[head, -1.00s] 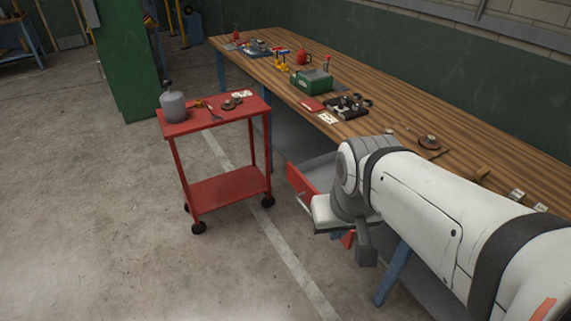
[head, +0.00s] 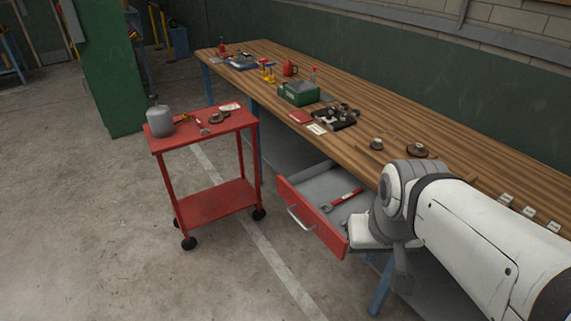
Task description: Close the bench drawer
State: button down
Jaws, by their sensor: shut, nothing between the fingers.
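The bench drawer (head: 312,222) stands open under the wooden workbench (head: 300,125). It has a red front with a pale bar handle (head: 300,218). A red-handled wrench (head: 343,200) lies on its grey floor. My arm reaches in from the right. My gripper (head: 402,282) hangs at the right end of the drawer front, pointing down, and is shut and empty. Its fingertips are small and dark here. I cannot tell whether the wrist touches the drawer. The wrist hides the drawer's right rear part.
A red two-shelf cart (head: 215,204) on casters stands left of the drawer, carrying a grey canister (head: 160,121) and small parts. A green box (head: 299,93) and other items sit on the bench. A blue bench leg (head: 380,290) is below my wrist. The floor in front is clear.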

aim_at(305, 192)
jog(key=u, duration=0.05)
jog(key=i, duration=1)
jog(key=z, duration=0.05)
